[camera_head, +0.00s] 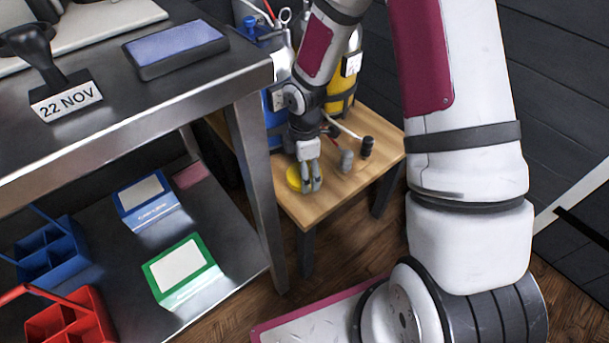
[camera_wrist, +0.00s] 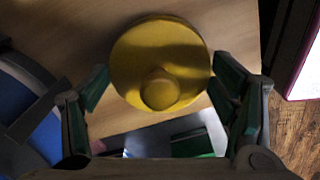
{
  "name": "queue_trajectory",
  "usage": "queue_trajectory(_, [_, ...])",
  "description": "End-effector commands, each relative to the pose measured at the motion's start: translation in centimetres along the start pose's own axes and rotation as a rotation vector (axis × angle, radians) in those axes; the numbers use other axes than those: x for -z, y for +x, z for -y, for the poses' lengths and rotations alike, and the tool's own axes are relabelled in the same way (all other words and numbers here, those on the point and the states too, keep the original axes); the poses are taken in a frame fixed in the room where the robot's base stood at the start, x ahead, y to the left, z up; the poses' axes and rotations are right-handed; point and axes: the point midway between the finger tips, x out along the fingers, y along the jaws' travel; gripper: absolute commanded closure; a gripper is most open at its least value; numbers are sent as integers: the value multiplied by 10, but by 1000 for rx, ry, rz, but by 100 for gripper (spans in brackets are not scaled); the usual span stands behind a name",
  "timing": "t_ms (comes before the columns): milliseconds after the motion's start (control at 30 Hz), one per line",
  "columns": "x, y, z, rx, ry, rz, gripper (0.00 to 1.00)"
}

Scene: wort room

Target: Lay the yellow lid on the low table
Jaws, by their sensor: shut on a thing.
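The yellow lid (camera_head: 293,178) is a round disc with a raised knob, seen face-on in the wrist view (camera_wrist: 142,52). My gripper (camera_head: 311,184) is shut on it, with a finger at each side of its rim in the wrist view (camera_wrist: 160,70). The low table (camera_head: 311,211) has a light wooden top and dark legs. The lid is over the table's front left part, at or close to the top; I cannot tell whether it touches. My fingers hide part of the lid in the head view.
A grey fitting (camera_head: 346,160) and a black one (camera_head: 366,148) stand right of my gripper. Blue and yellow cylinders (camera_head: 350,75) stand at the back. A steel bench (camera_head: 250,130) stands close on the left, with a green box (camera_head: 182,270) on its lower shelf. The table's front right is bare.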

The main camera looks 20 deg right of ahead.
Motion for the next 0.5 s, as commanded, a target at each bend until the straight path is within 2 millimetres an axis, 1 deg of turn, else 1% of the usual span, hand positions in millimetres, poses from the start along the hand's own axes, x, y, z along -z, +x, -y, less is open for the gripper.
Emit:
queue_trajectory(33, [0, 9, 0, -1, 0, 0, 58])
queue_trajectory(100, [0, 13, 0, -2, 1, 0, 58])
queue_trajectory(333, [0, 11, -1, -2, 1, 0, 58])
queue_trajectory(467, [0, 15, 0, -2, 1, 0, 58])
queue_trajectory(500, [0, 14, 0, -2, 1, 0, 15])
